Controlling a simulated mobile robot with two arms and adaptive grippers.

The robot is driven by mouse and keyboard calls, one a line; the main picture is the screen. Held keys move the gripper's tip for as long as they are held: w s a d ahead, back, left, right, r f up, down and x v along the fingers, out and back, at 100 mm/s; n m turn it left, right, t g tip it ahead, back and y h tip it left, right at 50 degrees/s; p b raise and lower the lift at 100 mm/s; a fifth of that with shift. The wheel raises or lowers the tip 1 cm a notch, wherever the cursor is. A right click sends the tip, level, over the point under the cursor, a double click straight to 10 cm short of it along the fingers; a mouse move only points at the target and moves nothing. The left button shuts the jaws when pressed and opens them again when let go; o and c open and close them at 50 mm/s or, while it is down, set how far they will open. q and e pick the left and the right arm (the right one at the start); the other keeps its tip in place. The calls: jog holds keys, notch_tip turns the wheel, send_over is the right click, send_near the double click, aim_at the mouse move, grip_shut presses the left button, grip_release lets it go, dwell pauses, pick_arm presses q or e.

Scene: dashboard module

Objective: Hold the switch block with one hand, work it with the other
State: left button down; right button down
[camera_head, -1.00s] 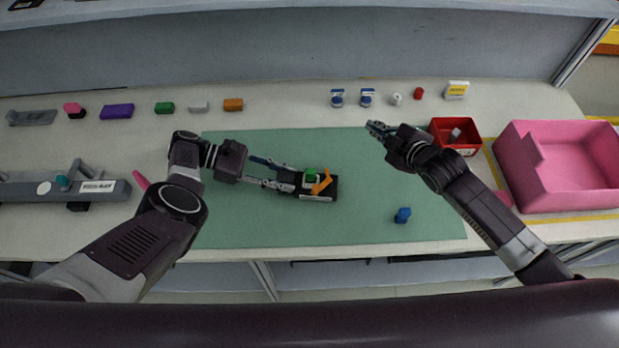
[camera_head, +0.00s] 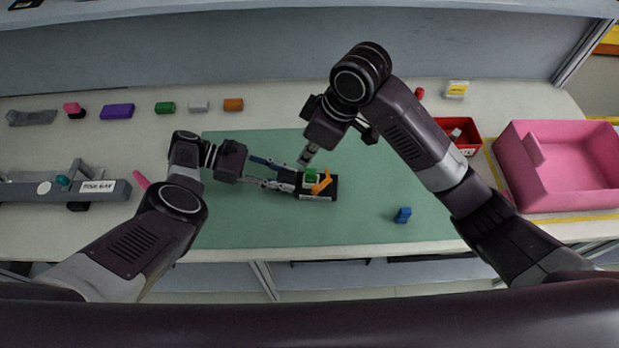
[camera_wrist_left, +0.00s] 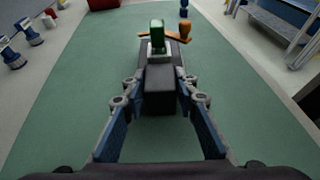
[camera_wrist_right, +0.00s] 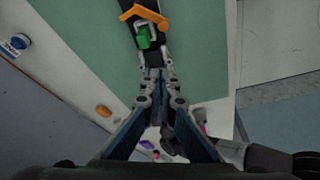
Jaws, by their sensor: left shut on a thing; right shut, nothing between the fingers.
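The switch block (camera_head: 331,192) is black, with a green part (camera_head: 311,174) and an orange lever (camera_head: 321,184) on top. It is at the middle of the green mat (camera_head: 250,228). My left gripper (camera_head: 292,183) is shut on the left end of the block. The left wrist view shows its fingers on both sides of the black body (camera_wrist_left: 160,88), with the green part (camera_wrist_left: 157,36) and lever beyond. My right gripper (camera_head: 305,158) is shut and empty, pointing down just behind the block. In the right wrist view its fingertips (camera_wrist_right: 155,72) are close to the green part (camera_wrist_right: 143,38); contact is unclear.
A blue piece (camera_head: 403,215) lies on the mat to the right. A red bin (camera_head: 467,149) and a pink bin (camera_head: 540,190) stand at the right. Several small blocks line the back, and a grey fixture (camera_head: 100,190) is at the left.

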dwell(0.3)
jog(key=x, duration=0.9)
jog(key=shift+s+f, duration=0.1)
jog(key=shift+f, duration=0.05)
jog(key=shift+s+d+f, duration=0.2)
jog(key=shift+s+d, duration=0.05)
jog(key=shift+d, duration=0.35)
jog(key=shift+s+d+f, duration=0.15)
jog(key=shift+s+d, duration=0.05)
jog(key=shift+d, duration=0.45)
jog(key=shift+s+d, duration=0.25)
jog(key=shift+d, duration=0.3)
